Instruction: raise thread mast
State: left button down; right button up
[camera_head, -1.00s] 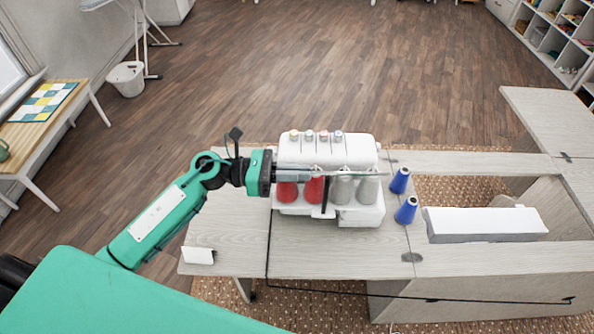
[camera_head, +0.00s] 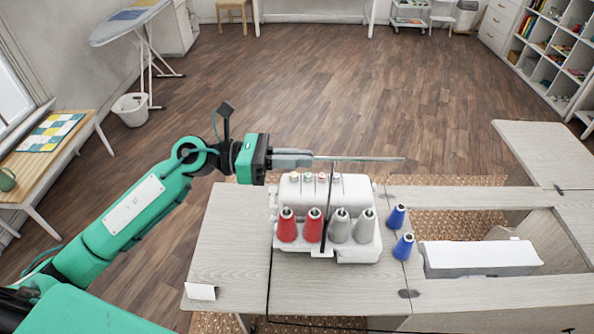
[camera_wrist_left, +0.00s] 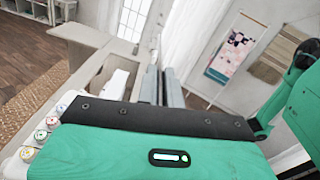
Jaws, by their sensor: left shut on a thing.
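The white serger (camera_head: 350,187) stands on the pale wooden cabinet top, with red and grey thread cones on its near side. Its thread mast (camera_head: 331,195) is a dark upright rod with a thin grey crossbar (camera_head: 370,159) at its top, above the machine. My left gripper (camera_head: 310,158) reaches in from the left and is shut on the crossbar's left part; the fingers hide that end. In the left wrist view the fingers (camera_wrist_left: 161,88) point away, and the serger's coloured dials (camera_wrist_left: 41,135) show at left. My right gripper is not in view.
A white block (camera_head: 480,258) lies in the cabinet opening at right. A small white card (camera_head: 200,292) stands at the front left. The cabinet top left of the serger is clear.

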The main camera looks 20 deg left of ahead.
pick_arm(q)
jog(key=shift+w+a+r, duration=0.1)
jog(key=shift+r, duration=0.65)
jog(key=c, duration=1.5)
grip_release()
jog(key=shift+c, duration=0.2)
jog(key=shift+s+a+f+b, duration=0.2)
jog(key=shift+a+f+b, duration=0.1)
jog(key=shift+a+b, duration=0.15)
jog(key=b+v, duration=0.7)
jog(key=v, duration=0.5)
jog(key=shift+s+a+r, duration=0.2)
jog(key=shift+a+r, duration=0.15)
jog(key=shift+a, duration=0.05)
